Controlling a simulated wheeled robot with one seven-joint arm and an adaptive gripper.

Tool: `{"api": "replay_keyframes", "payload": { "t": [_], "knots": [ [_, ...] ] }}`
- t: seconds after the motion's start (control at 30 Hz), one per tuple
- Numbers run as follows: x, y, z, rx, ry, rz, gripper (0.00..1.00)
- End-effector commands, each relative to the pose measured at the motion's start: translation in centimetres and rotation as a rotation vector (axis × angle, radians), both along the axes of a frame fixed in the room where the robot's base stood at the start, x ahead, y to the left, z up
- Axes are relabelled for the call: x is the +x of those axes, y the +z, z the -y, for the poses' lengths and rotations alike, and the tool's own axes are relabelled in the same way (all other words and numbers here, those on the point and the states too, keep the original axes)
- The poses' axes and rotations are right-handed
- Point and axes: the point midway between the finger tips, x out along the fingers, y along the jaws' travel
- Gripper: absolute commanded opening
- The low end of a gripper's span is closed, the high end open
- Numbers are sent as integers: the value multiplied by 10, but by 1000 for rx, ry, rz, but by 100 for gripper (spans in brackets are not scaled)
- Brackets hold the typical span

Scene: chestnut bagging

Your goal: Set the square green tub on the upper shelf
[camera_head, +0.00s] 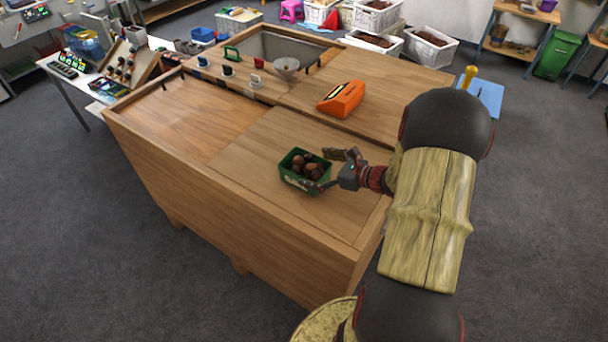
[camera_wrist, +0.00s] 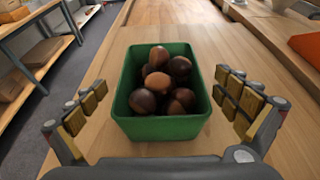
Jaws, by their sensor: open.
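The square green tub (camera_head: 291,181) stands upright on the wooden counter top and holds several brown chestnuts. In the wrist view the tub (camera_wrist: 160,128) sits between the two fingers, in the middle of the picture. My gripper (camera_head: 332,170) is open at the tub's right side in the head view. In the wrist view my gripper (camera_wrist: 163,106) has a finger on each side of the tub, with a gap to its walls on both sides. I cannot tell which shelf is the upper shelf.
An orange device (camera_head: 341,98) stands on the counter (camera_head: 220,120) behind the tub. A metal funnel (camera_head: 286,68) and several small coloured-topped items stand at the back. White crates (camera_head: 430,48) are on the floor behind. Wooden shelving (camera_wrist: 38,60) shows at the left in the wrist view. The counter around the tub is clear.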

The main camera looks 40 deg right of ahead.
Motion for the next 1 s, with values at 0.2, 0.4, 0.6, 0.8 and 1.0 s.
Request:
{"api": "replay_keyframes", "payload": {
  "t": [0.2, 0.4, 0.6, 0.8, 1.0],
  "knots": [
    [26, -12, -10, 1, 3, -1, 100],
    [33, -14, -11, 0, 1, 0, 100],
    [32, -14, -11, 0, 1, 0, 96],
    [32, -14, -11, 0, 1, -1, 85],
    [32, -14, -11, 0, 1, -1, 73]
  ]
}}
